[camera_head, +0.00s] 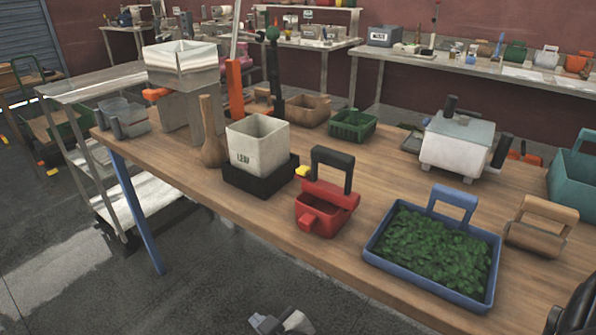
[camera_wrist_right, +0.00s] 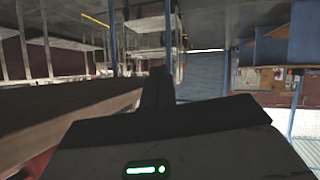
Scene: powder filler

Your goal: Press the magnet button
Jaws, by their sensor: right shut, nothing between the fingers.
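A white square container with dark lettering (camera_head: 258,145) stands on a black base (camera_head: 262,176) in the middle of the table. A small yellow part (camera_head: 302,171), perhaps the magnet button, shows at the base's right corner; I cannot tell for sure. My right gripper (camera_head: 577,310) shows only as a dark part at the lower right corner of the head view, apart from the base. In the right wrist view its dark fingers (camera_wrist_right: 157,88) are together and empty. The base is not clearly seen there.
A red scoop with a black handle (camera_head: 326,205) stands close right of the base. A blue tray of green leaves (camera_head: 370,250) lies nearer the right. A wooden pestle-like piece (camera_head: 212,140) stands at left. The table's front edge (camera_head: 290,240) is mostly clear.

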